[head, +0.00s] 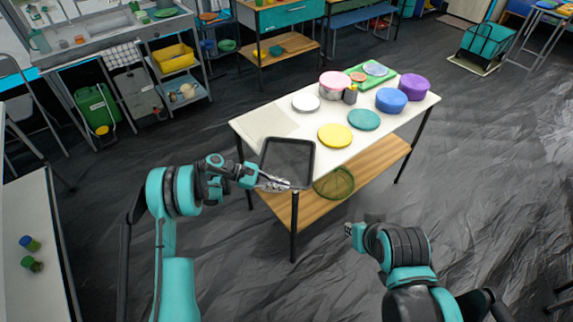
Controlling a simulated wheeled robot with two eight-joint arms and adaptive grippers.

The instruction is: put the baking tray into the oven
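The baking tray (288,141), dark and rectangular with a raised black rim, is at the near left corner of the white-topped table (290,108). Part of it seems to reach past the table edge. My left gripper (287,185) is at the tray's near rim, with its silver fingers touching or very close to it. I cannot tell whether the fingers are closed on the rim. My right gripper (349,229) is low in front of the table, away from the tray, and mostly hidden by its own arm. I see no oven.
On the table are yellow (335,135), teal (364,120) and white (306,102) discs, and pink (334,84), blue (391,100) and purple (414,86) round containers. A green basket (334,183) is on the wooden lower shelf.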

